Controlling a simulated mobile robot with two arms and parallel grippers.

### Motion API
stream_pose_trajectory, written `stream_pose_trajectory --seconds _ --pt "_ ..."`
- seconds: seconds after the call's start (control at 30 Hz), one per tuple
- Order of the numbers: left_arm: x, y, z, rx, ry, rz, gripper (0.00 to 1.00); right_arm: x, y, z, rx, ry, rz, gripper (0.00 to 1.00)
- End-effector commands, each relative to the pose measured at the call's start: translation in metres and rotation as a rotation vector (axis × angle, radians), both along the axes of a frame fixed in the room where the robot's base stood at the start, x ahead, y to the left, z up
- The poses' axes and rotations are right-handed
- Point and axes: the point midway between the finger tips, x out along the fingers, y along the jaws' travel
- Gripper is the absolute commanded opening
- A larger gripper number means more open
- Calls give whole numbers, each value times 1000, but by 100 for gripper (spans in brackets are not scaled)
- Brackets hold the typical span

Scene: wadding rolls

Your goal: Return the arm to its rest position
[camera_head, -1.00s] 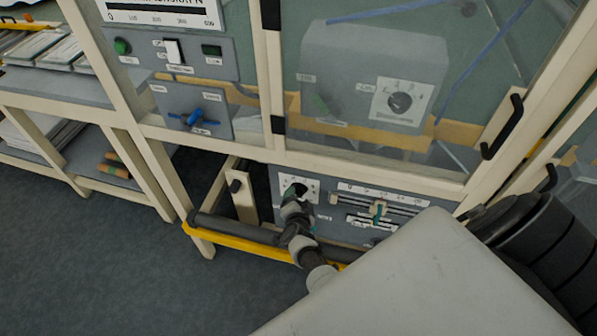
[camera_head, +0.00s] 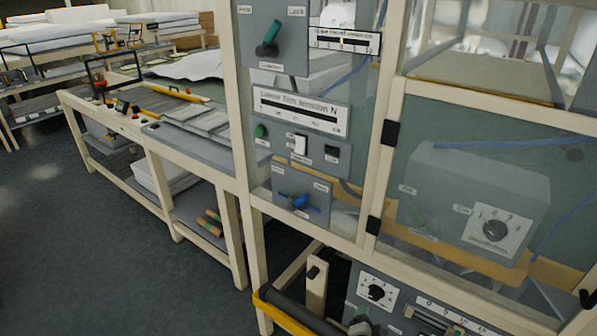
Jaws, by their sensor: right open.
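My right gripper (camera_head: 361,318) shows only as a small part at the bottom edge, just below a black rotary knob (camera_head: 376,292) on the lower grey panel. It is open and stands apart from the knob, with nothing seen in it. The rest of my right arm is out of the picture. My left gripper is not in view.
A machine with a cream frame (camera_head: 244,110) and glass doors fills the right side. A yellow bar (camera_head: 285,314) and a dark roller (camera_head: 300,312) project low at its front. A long workbench (camera_head: 145,133) stands left. The dark floor (camera_head: 80,240) is clear at lower left.

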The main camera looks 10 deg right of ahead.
Motion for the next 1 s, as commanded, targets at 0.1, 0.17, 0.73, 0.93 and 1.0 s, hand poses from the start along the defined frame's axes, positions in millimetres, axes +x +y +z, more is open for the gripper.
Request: stream_pose_trajectory --seconds 0.1,0.17,0.73,0.93,1.0 --pt "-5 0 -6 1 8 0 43 -12 9 -23 -25 61 73 68" --pt "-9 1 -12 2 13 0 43 -26 19 -46 -53 126 155 68" --pt "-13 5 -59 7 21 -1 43 -350 85 -277 -332 1063 1164 68" --pt "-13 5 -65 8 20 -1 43 -427 77 -294 -377 1240 1336 68" --pt "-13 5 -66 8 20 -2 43 -438 75 -296 -384 1264 1360 68"
